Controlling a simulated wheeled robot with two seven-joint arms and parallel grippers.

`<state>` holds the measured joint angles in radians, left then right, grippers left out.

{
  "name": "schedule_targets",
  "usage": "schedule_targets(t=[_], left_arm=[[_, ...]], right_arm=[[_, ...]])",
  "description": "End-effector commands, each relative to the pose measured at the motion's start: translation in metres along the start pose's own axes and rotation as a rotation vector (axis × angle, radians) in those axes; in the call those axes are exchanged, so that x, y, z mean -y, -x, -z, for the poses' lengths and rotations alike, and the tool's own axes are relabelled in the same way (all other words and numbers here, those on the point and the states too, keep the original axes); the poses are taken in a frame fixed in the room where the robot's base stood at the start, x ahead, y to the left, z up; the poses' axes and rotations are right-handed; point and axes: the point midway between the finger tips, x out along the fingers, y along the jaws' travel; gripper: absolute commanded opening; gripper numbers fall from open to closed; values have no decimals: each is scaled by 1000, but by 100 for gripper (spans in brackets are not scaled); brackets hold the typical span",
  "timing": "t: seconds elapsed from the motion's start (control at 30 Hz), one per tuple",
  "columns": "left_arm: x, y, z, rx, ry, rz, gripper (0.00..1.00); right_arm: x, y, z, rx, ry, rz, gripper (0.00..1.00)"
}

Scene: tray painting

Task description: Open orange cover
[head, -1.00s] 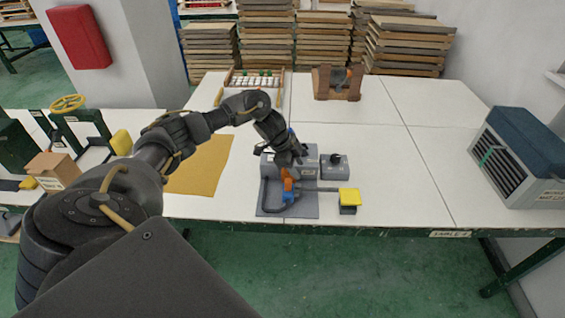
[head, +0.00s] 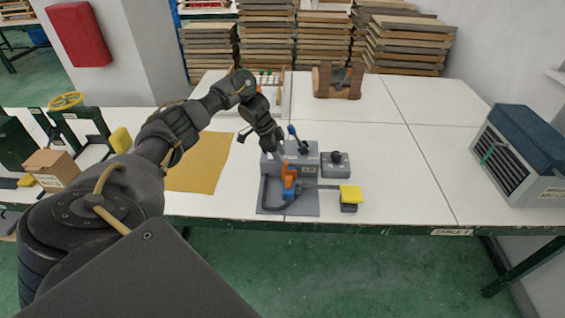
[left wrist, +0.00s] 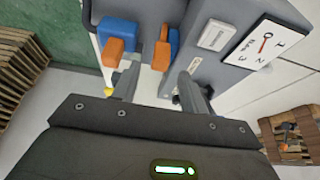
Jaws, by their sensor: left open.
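A small orange part (head: 288,174) with blue on it stands at the front of a grey control box (head: 310,168) in the head view. The left wrist view shows two orange-and-blue parts on the box: one (left wrist: 162,53) ahead of the gap between my fingers, the other (left wrist: 114,50) near the left finger. I cannot tell which is the cover, or whether a finger touches either. My left gripper (head: 281,150) is open and points down at the box's front; its two spread fingers also show in the left wrist view (left wrist: 160,80). My right gripper is out of view.
A yellow-topped block (head: 350,194) and a small grey box with a black knob (head: 336,163) are beside the control box. A tan sheet (head: 200,165) lies to its left. A louvred blue-grey unit (head: 520,150) stands at right. The table between is clear.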

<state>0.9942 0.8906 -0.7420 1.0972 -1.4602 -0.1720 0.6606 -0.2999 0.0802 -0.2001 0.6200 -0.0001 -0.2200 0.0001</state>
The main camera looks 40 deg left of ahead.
Motion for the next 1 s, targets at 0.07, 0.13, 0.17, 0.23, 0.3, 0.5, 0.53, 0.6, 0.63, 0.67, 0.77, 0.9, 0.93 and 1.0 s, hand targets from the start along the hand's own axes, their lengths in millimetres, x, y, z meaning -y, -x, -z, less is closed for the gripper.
schedule_targets(t=[0.07,0.13,0.17,0.23,0.3,0.5,0.53,0.6,0.63,0.67,0.77,0.9,0.93,1.0], left_arm=[[-1,-12,0,0,2,-3,44],[-1,-20,0,1,0,-3,44],[0,-23,0,1,0,-2,44],[0,-28,0,1,0,-2,44],[0,-31,0,1,-1,-2,44],[0,-33,0,1,-2,0,44],[0,-33,0,1,-2,0,44],[0,-33,0,1,-1,0,42],[0,-33,0,1,-1,0,38],[0,-33,0,1,-1,0,34],[0,-32,0,1,-1,0,21],[0,-32,0,1,-1,0,3],[0,-32,0,1,-1,-1,0],[0,-32,0,1,-1,-1,0]], right_arm=[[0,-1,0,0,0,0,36],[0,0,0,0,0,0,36],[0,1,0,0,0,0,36],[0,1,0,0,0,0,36],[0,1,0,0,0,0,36],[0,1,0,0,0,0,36],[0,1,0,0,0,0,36],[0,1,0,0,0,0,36],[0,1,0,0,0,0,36],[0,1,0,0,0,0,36],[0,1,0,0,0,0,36],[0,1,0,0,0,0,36],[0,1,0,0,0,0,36],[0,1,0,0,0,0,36]])
